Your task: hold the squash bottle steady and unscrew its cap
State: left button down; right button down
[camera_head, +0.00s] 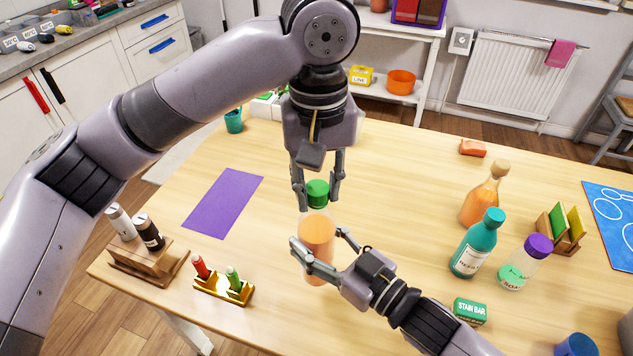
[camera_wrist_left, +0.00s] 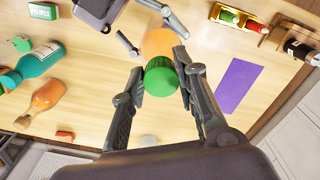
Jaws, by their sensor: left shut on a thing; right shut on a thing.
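The squash bottle (camera_head: 317,232), orange with a clear upper part, stands near the middle of the table. My right gripper (camera_head: 322,257) is shut around its body from the lower right. The green cap (camera_head: 317,193) is above the bottle's top, between the fingers of my left gripper (camera_head: 318,196), which is shut on it from above. In the left wrist view the cap (camera_wrist_left: 161,78) sits between the left fingers (camera_wrist_left: 164,85), with the orange bottle (camera_wrist_left: 158,43) behind it. I cannot tell whether the cap touches the bottle's neck.
An orange bottle (camera_head: 481,203), a teal bottle (camera_head: 477,248) and a purple-capped bottle (camera_head: 522,267) stand at the right. A green stain bar (camera_head: 470,310) lies in front of them. A purple mat (camera_head: 224,203) and a yellow rack (camera_head: 223,290) are at the left.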

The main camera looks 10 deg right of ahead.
pick_arm(q)
jog(key=n, duration=0.3)
jog(key=shift+w+n, duration=0.15)
jog(key=shift+n, duration=0.25)
jog(key=n, duration=0.4)
jog(key=shift+r, duration=0.2)
jog(key=shift+r, duration=0.75)
jog(key=shift+d+r, duration=0.1)
jog(key=shift+r, duration=0.1)
